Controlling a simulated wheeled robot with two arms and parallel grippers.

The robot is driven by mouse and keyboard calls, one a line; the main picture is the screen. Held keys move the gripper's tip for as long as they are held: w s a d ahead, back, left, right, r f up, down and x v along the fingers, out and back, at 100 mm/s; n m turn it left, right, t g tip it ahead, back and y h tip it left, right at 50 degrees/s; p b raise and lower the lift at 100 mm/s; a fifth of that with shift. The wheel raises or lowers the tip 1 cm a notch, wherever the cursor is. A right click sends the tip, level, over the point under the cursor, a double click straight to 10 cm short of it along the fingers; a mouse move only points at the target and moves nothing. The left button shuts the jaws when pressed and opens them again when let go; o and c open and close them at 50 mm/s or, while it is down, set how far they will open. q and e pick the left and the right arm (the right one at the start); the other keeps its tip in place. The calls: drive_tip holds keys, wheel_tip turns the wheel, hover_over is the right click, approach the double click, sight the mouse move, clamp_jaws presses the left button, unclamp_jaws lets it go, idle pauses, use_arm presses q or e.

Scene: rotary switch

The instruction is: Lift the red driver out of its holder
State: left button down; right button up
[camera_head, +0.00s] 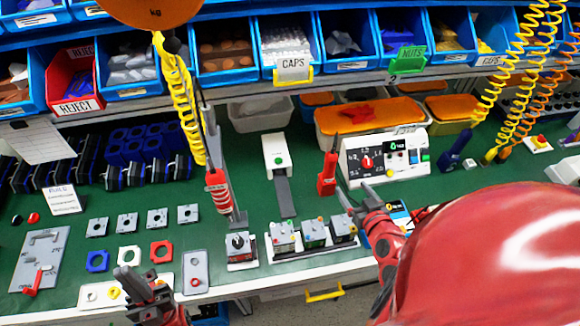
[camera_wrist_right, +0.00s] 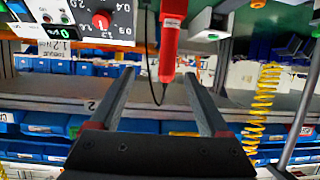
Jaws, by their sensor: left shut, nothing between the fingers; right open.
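The red driver (camera_head: 328,172) stands upright just left of the white control unit (camera_head: 385,158) in the head view. In the right wrist view the red driver (camera_wrist_right: 171,45) shows beyond the fingertips, with a dark cord by it. I cannot make out its holder clearly. My right gripper (camera_head: 357,196) is open, below and to the right of the driver, pointing toward it. In the wrist view the space between its fingers (camera_wrist_right: 158,92) is empty, and it does not appear to touch the driver. My left gripper (camera_head: 128,280) is shut and empty at the front left of the bench.
A red-and-white tool (camera_head: 217,190) hangs on a yellow coil, left of the driver. A block with several switches (camera_head: 313,234) sits at the bench front, near my right arm. Blue bins (camera_head: 225,55) line the back. A red rounded shape fills the lower right.

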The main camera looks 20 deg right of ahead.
sight(332, 170)
drive_tip(key=shift+y, duration=0.3)
drive_tip(key=b+x, duration=0.2)
drive_tip(key=b, duration=0.1)
drive_tip(key=a+b+x, duration=0.1)
drive_tip(key=b+x, duration=0.1)
drive_tip(key=x, duration=0.1)
drive_tip(key=f+b+x, duration=0.1)
drive_tip(key=b+x, duration=0.2)
drive_tip(key=shift+a+f+b, duration=0.15)
drive_tip(key=shift+b, duration=0.15)
drive_tip(key=shift+b+x, duration=0.3)
drive_tip(key=shift+x, duration=0.65)
drive_tip(key=shift+w+p, duration=0.75)
drive_tip(key=shift+w, duration=0.1)
drive_tip(key=shift+w+d+p, duration=0.25)
drive_tip(key=shift+w+p, duration=0.2)
drive_tip(key=shift+w, duration=0.25)
drive_tip(key=p+x, duration=0.1)
drive_tip(key=x, duration=0.2)
drive_tip(key=shift+w, duration=0.1)
drive_tip(key=shift+w+d+f+p, duration=0.1)
drive_tip(key=shift+w+f+p, duration=0.2)
drive_tip(key=shift+w, duration=0.15)
drive_tip(key=shift+c, duration=0.3)
